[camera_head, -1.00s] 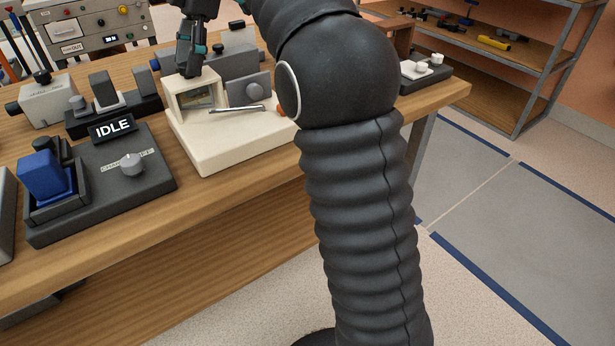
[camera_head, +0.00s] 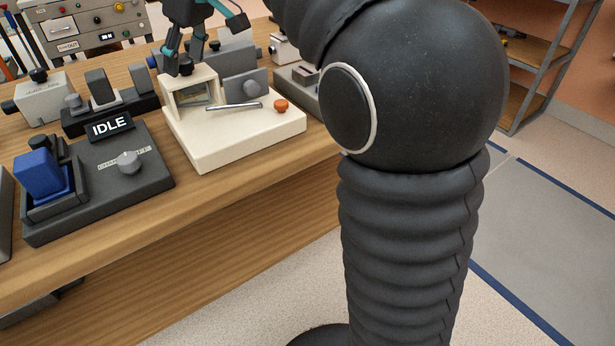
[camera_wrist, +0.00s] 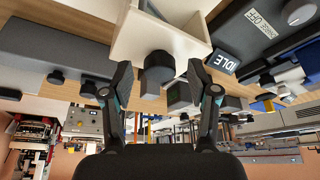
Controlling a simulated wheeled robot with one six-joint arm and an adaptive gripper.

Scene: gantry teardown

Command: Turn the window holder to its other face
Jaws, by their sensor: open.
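The window holder, as I take it, is the cream box with a framed dark pane (camera_head: 196,93) on the cream base (camera_head: 240,137). A dark knob (camera_head: 187,68) is on top of the box. It also shows in the wrist view, where the knob (camera_wrist: 158,66) stands out from the cream housing (camera_wrist: 170,35). My gripper (camera_head: 186,62) is over the box, its fingers spread on either side of the knob. In the wrist view my gripper (camera_wrist: 159,75) is open and empty, with a gap between each finger and the knob. The pane's other face is hidden.
A silver lever (camera_head: 233,106), a grey block (camera_head: 245,86) and an orange button (camera_head: 281,104) are on the same base. A dark unit with an IDLE sign (camera_head: 110,127) and a blue block (camera_head: 42,173) stands to the left. The wooden bench's front strip (camera_head: 215,195) is clear.

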